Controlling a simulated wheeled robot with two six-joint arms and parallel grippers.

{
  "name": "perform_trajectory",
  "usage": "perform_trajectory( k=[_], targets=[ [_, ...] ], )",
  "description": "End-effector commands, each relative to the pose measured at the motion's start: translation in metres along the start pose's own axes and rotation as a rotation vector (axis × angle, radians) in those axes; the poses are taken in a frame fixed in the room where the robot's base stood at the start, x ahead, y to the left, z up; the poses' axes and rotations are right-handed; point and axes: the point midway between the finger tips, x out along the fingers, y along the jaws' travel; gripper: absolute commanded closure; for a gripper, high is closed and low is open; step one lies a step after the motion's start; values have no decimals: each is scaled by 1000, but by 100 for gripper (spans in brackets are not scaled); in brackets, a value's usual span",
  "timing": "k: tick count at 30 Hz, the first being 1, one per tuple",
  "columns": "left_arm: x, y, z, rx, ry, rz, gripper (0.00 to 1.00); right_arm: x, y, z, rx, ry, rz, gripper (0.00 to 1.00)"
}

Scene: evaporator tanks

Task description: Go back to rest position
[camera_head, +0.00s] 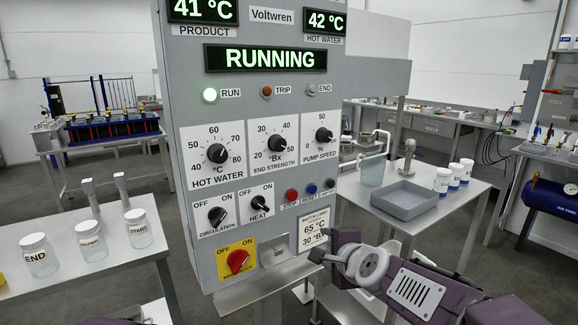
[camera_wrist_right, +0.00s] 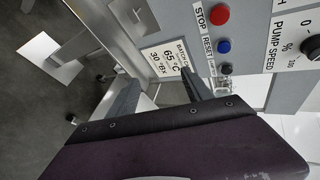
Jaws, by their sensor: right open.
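The grey control panel (camera_head: 265,110) fills the middle of the head view. Its display (camera_head: 265,58) reads RUNNING, and the green RUN lamp (camera_head: 209,95) is lit. My right gripper (camera_head: 330,250) is open and empty, just in front of the panel's lower right edge by the batch card (camera_head: 314,228). In the right wrist view its fingers (camera_wrist_right: 160,92) stand apart, with the batch card (camera_wrist_right: 165,58) behind them. I cannot tell whether a finger touches the panel. My left gripper is not in view.
On the left, a table holds jars labelled END (camera_head: 40,257) and START (camera_head: 138,230), with another between. On the right, a table carries a grey tray (camera_head: 404,198), a jug (camera_head: 371,170) and white-lidded bottles (camera_head: 442,182). Open floor lies behind the panel.

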Motion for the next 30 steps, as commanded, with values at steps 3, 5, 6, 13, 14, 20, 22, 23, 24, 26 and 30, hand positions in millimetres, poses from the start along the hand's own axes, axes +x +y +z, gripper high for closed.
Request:
perform_trajectory(
  k=[3,5,6,13,14,20,22,23,24,26,30],
  targets=[
    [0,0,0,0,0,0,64,0,101,-43,-257,24,258,41],
    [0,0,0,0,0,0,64,-8,148,-55,-389,-5,384,41],
    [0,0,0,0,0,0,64,-16,176,-61,-472,-35,461,41],
    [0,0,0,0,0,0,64,-79,297,-69,-937,-329,796,41],
    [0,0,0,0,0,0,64,-89,309,-69,-1005,-383,829,41],
    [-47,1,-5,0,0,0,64,-135,289,-67,-1289,-597,881,41],
    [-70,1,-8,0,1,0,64,-145,269,-65,-1288,-596,880,41],
    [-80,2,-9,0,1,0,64,-150,260,-64,-1288,-595,880,41],
    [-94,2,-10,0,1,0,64,-156,247,-63,-1287,-594,879,41],
    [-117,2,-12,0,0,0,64,-167,227,-61,-1287,-594,879,41],
    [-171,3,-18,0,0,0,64,-192,179,-56,-1286,-592,878,41]
  ],
)
